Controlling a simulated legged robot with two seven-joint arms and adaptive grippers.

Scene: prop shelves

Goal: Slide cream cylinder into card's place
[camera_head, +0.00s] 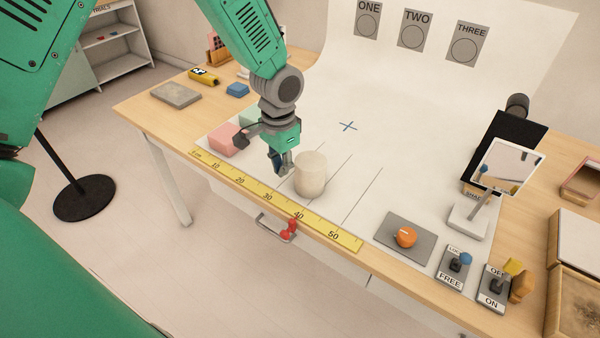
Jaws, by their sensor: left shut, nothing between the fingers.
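The cream cylinder (311,175) stands upright on the white sheet, behind the yellow ruler and among thin lines drawn on the sheet. My left gripper (283,168) is shut and empty, pointing down just left of the cylinder; I cannot tell if they touch. Labelled cards ONE (368,20), TWO (415,29) and THREE (467,45) are on the backdrop. No loose card is clear on the lined part of the sheet. My right gripper is not in view.
A pink block (224,138) and a pale green block (252,118) lie left of the gripper. The yellow ruler (275,202) runs along the front edge. An orange knob (405,237), switches and a small mirror (508,166) stand at right. The sheet right of the cylinder is clear.

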